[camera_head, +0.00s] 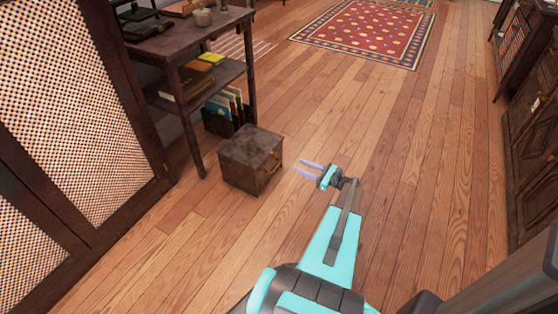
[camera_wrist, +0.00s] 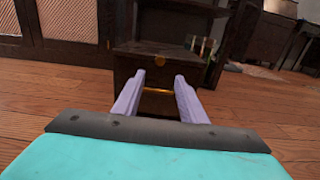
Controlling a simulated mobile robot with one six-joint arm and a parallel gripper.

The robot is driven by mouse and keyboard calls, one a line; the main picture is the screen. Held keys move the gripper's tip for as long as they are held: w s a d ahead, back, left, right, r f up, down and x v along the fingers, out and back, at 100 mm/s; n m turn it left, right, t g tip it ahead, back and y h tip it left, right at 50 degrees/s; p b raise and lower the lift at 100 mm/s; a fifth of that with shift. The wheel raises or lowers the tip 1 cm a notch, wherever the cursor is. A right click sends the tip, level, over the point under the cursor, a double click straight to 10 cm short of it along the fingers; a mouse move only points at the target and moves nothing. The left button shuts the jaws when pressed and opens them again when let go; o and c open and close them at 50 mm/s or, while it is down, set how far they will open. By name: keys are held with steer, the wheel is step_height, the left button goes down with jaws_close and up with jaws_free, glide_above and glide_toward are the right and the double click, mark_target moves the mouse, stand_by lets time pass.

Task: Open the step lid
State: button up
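The step is a small dark wooden box (camera_head: 250,160) standing on the floor. Its flat top lid (camera_head: 250,145) looks closed. In the wrist view the box front (camera_wrist: 128,68) faces me, with a round brass-coloured piece (camera_wrist: 160,61) near its upper edge and a brass bar handle (camera_wrist: 158,90) lower down. My gripper (camera_head: 308,170) is to the right of the box, apart from it, its fingers pointing left. In the wrist view my gripper (camera_wrist: 159,78) is open and empty, and the bar handle shows between the two pale purple fingers without visible contact.
A dark shelf table (camera_head: 190,85) stands behind the box, holding books and small items. A tall cabinet with woven panels (camera_head: 75,110) is at left; dark cabinets (camera_head: 535,130) line the right. A red patterned rug (camera_head: 365,30) lies farther back. The floor (camera_head: 410,150) between is clear.

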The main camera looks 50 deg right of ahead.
mark_target(276, 155)
steer(key=b+x, duration=0.2)
steer(key=x, duration=1)
steer(key=shift+b, duration=0.35)
